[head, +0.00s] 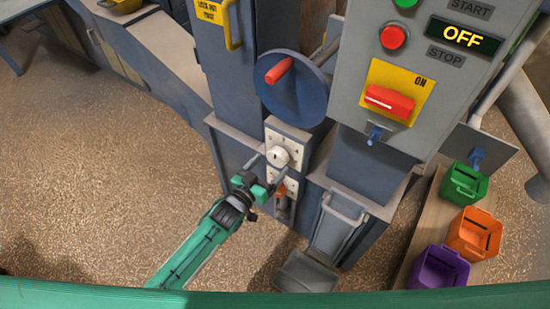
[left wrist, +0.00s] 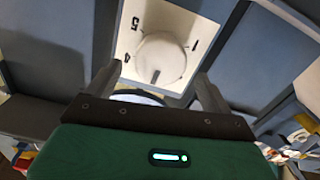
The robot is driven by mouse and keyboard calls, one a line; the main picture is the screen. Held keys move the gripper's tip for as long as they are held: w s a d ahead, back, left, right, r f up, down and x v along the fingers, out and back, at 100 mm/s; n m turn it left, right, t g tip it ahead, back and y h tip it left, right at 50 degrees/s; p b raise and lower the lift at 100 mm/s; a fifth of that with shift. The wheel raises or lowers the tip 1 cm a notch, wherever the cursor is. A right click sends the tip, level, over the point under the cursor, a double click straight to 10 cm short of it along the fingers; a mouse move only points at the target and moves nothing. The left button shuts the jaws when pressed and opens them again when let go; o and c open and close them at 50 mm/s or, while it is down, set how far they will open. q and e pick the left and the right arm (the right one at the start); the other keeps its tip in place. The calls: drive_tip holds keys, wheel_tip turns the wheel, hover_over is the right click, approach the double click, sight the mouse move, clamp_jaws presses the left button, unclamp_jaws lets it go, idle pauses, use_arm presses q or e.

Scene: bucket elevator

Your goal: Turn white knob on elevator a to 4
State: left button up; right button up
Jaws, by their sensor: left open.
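The white knob (head: 278,156) sits on a pale numbered plate (head: 288,135) on the front of the blue-grey machine. In the left wrist view the knob (left wrist: 160,52) has a dark mark on its lower part, and the digits 5, 4 and 1 show around it on the plate (left wrist: 190,22). My left gripper (head: 266,169) is open just in front of the knob. In the left wrist view its two fingers (left wrist: 158,75) stand to either side of the knob's lower part; whether they touch it, I cannot tell. My right gripper is not in view.
A blue handwheel (head: 295,100) with a red handle is just above the plate. A grey control box (head: 345,95) with a red switch and an OFF display hangs at the upper right. Green (head: 463,184), orange (head: 473,233) and purple (head: 438,267) buckets stand at the right.

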sight(275, 160)
use_arm(q)
drive_tip(key=shift+x, duration=1.9)
drive_tip(key=shift+c, duration=0.6)
drive_tip(key=c, duration=0.8)
drive_tip(key=shift+c, duration=0.2)
